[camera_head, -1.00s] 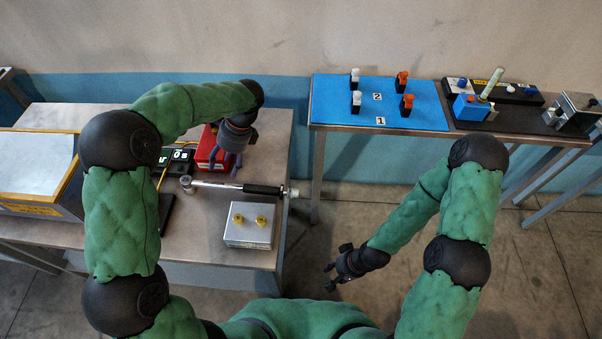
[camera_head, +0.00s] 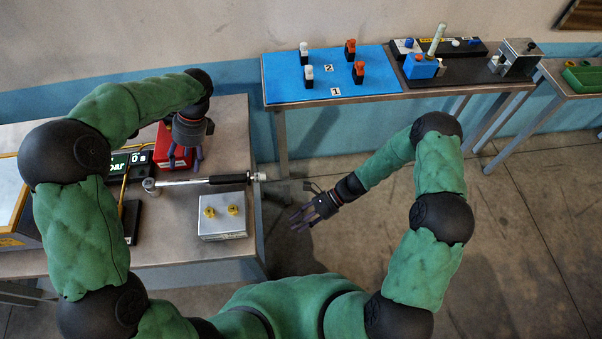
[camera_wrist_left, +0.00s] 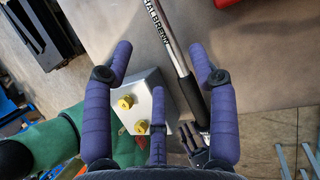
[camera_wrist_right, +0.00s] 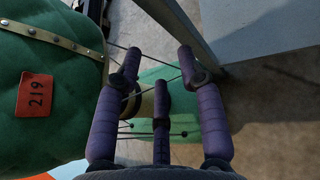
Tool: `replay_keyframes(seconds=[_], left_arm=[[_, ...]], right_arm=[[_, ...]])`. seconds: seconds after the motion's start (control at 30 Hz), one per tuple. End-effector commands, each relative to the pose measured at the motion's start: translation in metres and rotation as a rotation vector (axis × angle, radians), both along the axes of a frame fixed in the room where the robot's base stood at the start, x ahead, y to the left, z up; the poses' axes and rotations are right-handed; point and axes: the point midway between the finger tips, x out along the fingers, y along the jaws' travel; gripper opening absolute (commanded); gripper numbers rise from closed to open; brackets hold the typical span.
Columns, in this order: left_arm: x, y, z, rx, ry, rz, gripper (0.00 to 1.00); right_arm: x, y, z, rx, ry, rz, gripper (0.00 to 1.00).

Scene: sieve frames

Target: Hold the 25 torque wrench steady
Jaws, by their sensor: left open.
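The torque wrench (camera_head: 228,179) lies across the left bench, its round head at left and its black grip reaching past the bench's right edge. Its number cannot be read. My left gripper (camera_head: 185,163) is open above the shaft, palm down. In the left wrist view, the wrench's shaft (camera_wrist_left: 167,38) runs beyond the spread fingers (camera_wrist_left: 160,58), nearer the right one, and nothing is gripped. My right gripper (camera_head: 306,220) is in the air off the bench's right edge, below and right of the grip's end. In the right wrist view its fingers (camera_wrist_right: 158,60) are apart and empty.
A metal block with yellow knobs (camera_head: 223,229) stands just in front of the wrench. A blue mat (camera_head: 330,84) with switches lies on the back table. Floor is open between the benches.

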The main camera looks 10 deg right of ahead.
Motion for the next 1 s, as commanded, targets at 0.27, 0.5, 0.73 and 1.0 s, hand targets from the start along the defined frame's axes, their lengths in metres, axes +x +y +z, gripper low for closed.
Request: replay_keyframes(seconds=[0.27,0.5,0.73,1.0], left_arm=[[0.000,0.000,0.000,0.000,0.000,0.000,0.59],[0.000,0.000,0.000,0.000,0.000,0.000,0.59],[-0.002,0.004,-0.009,0.001,0.003,0.001,0.59],[-0.011,0.019,-0.046,0.000,0.004,0.001,0.59]], right_arm=[[0.073,-0.003,0.062,0.314,0.166,-0.237,0.39],[0.108,-0.019,0.101,0.500,0.219,-0.322,0.39],[0.114,-0.023,0.110,0.540,0.227,-0.336,0.39],[0.114,-0.023,0.109,0.538,0.226,-0.334,0.39]])
